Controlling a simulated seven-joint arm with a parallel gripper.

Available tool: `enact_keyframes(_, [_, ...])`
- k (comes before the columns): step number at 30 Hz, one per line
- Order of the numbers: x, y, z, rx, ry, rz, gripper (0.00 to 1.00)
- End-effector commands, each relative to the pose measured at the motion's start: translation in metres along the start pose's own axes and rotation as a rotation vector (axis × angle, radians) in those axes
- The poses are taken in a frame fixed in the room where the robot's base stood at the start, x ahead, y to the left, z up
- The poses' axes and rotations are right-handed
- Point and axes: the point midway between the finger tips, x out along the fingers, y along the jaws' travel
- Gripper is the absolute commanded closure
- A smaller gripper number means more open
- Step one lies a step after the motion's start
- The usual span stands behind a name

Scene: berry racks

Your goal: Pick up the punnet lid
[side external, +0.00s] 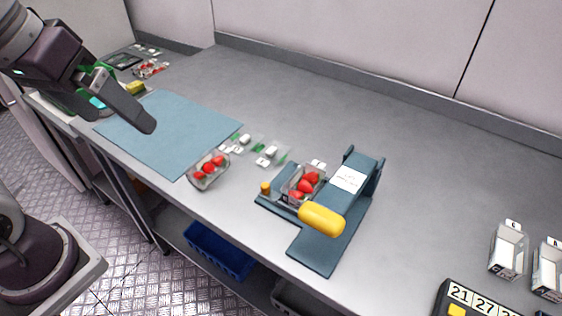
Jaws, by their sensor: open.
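My gripper (122,112) hangs open and empty above the left part of the blue mat, well left of the punnets. Flat clear pieces with green and white marks (264,152) lie on the bench between the two punnets. They may be punnet lids, but they are too small and see-through to tell. Another punnet of strawberries (303,184) sits in the dark blue fixture (319,246), beside a yellow rounded handle (321,219).
The blue mat (170,130) is bare. Two white cartons (507,251) and a dark number panel (478,300) stand at the right. Small containers crowd the far left end. The bench behind the fixture is clear up to the wall.

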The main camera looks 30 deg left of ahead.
Motion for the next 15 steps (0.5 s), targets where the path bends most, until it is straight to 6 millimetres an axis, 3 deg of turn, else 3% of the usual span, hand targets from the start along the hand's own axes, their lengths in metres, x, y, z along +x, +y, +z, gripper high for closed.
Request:
enact_keyframes(3, [0.029, 0.022, -0.071, -0.303, -0.11, -0.007, 0.0])
enact_keyframes(5, [0.054, 0.033, -0.104, -0.467, -0.162, -0.025, 0.0])
enact_keyframes(9, [0.14, 0.054, -0.162, -0.841, -0.268, -0.105, 0.0])
enact_keyframes(12, [0.208, 0.065, -0.182, -1.072, -0.321, -0.179, 0.0])
enact_keyframes(15, [0.262, 0.071, -0.187, -1.237, -0.352, -0.243, 0.0])
